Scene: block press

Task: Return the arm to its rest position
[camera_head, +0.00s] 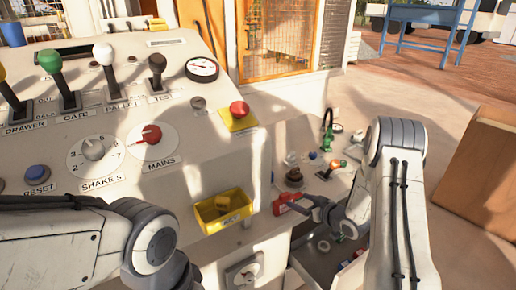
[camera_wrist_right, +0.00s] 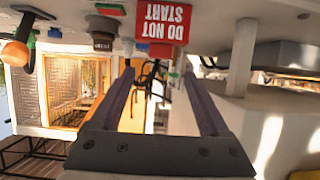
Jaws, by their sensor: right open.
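My right arm (camera_head: 395,200) comes in at the right and bends down. Its gripper (camera_head: 312,205) is low over the lower shelf, next to a red tag (camera_head: 285,204). In the right wrist view the two fingers (camera_wrist_right: 157,75) stand apart with nothing held between them. The tag there reads "DO NOT START" (camera_wrist_right: 163,24), upside down, just beyond the fingertips; I cannot tell whether they touch it. My left arm (camera_head: 150,235) shows at the lower left, but its gripper is out of the picture.
The sloped control panel (camera_head: 215,125) carries levers, knobs and a red button (camera_head: 239,109). A yellow bin (camera_head: 224,211) hangs on its front. Small knobs and levers (camera_head: 322,172) stand close to my right gripper. A brown board (camera_head: 485,170) stands at the right.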

